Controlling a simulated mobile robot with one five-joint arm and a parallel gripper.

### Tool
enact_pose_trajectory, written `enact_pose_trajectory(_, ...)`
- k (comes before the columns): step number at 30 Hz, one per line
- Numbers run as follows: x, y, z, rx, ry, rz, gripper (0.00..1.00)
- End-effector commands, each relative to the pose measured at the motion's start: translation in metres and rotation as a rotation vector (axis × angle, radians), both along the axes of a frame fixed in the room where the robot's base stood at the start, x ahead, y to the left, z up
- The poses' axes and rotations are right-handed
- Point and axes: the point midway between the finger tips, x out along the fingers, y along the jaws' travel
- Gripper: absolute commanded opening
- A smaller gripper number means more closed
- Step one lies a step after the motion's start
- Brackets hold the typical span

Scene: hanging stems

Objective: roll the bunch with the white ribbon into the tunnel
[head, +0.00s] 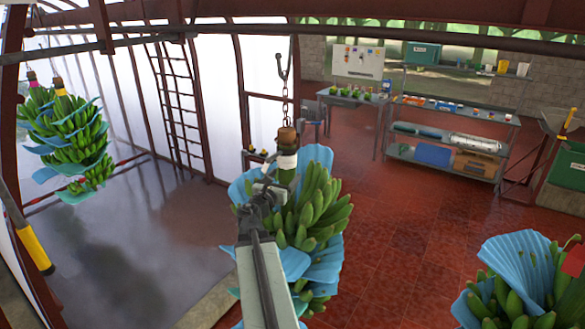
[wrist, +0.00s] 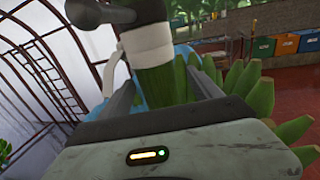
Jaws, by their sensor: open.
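The bunch with the white ribbon (head: 315,212) hangs upright at centre from a chain and hook, with blue sheets among its green fingers. The white ribbon (head: 286,161) wraps its stem; it also shows large in the wrist view (wrist: 150,45). My gripper (head: 270,187) is at the stem just below the ribbon. In the wrist view its open jaws (wrist: 160,90) stand on either side of the green stem. Contact with the stem cannot be told. A white-walled, grey-floored space (head: 130,245), perhaps the tunnel, lies to the left.
Two bunches with pink (head: 31,77) and yellow (head: 60,85) ribbons hang at far left. A bunch with a red ribbon (head: 572,258) is at lower right. An overhead rail (head: 400,41) crosses the top. Shelves (head: 450,115) stand behind.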

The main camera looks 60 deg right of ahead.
Motion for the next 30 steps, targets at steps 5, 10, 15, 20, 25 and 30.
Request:
enact_pose_trajectory(5,0.012,-0.018,0.000,0.000,-0.001,0.008,0.73)
enact_pose_trajectory(10,0.022,-0.048,0.000,0.000,-0.002,0.014,0.73)
enact_pose_trajectory(15,0.026,-0.064,0.000,0.000,-0.002,0.018,0.73)
enact_pose_trajectory(20,0.026,-0.063,0.000,0.001,-0.003,0.019,0.73)
enact_pose_trajectory(25,0.026,-0.063,0.000,0.001,-0.003,0.019,0.40)
enact_pose_trajectory(30,0.026,-0.063,0.000,0.001,-0.003,0.019,0.00)
